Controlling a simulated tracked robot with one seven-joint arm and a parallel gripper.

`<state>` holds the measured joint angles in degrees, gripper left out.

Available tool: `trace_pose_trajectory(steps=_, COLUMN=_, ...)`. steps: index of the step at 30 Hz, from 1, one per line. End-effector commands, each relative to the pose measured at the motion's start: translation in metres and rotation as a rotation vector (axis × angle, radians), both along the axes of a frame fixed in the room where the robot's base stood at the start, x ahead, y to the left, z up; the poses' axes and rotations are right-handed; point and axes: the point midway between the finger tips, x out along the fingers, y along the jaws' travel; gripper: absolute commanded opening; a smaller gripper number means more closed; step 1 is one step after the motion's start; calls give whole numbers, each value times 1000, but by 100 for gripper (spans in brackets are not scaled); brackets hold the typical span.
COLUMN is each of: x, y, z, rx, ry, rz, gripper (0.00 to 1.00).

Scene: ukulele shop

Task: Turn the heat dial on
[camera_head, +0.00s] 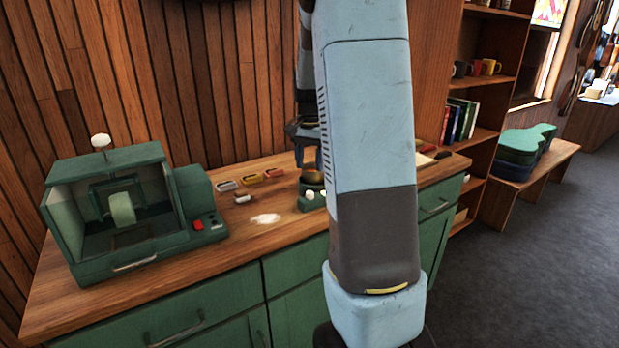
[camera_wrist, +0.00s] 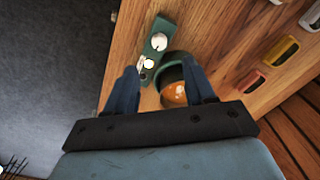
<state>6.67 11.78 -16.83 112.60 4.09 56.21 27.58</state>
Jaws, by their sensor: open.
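A small green unit (camera_head: 306,204) stands on the workbench, partly hidden behind my arm. The wrist view shows its green panel (camera_wrist: 156,50) with a round white knob (camera_wrist: 159,41), likely the heat dial. A round pot (camera_wrist: 173,93) with amber contents adjoins the panel. My gripper (camera_wrist: 160,70) is open above the unit, its fingers on either side of the pot and panel, with nothing held. The knob lies just beyond the fingertips in the wrist view. The dial's setting cannot be read.
A green cabinet machine (camera_head: 125,210) with a wheel and a red switch stands at the bench's left. Several small coloured trays (camera_head: 251,178) lie behind a white patch (camera_head: 265,219) on the bench. A shelf (camera_head: 484,80) rises at right; the wall is close behind.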

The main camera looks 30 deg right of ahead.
Motion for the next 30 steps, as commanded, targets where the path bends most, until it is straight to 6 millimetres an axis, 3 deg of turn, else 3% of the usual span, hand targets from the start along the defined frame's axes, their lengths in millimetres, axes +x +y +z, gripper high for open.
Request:
trace_pose_trajectory(steps=3, x=0, y=0, z=20, rx=-1, ry=-2, rz=1, gripper=54)
trace_pose_trajectory(steps=9, x=0, y=0, z=39, rx=0, ry=-1, rz=1, gripper=54)
trace_pose_trajectory(steps=30, x=-2, y=3, z=45, rx=1, ry=-4, rz=9, gripper=54)
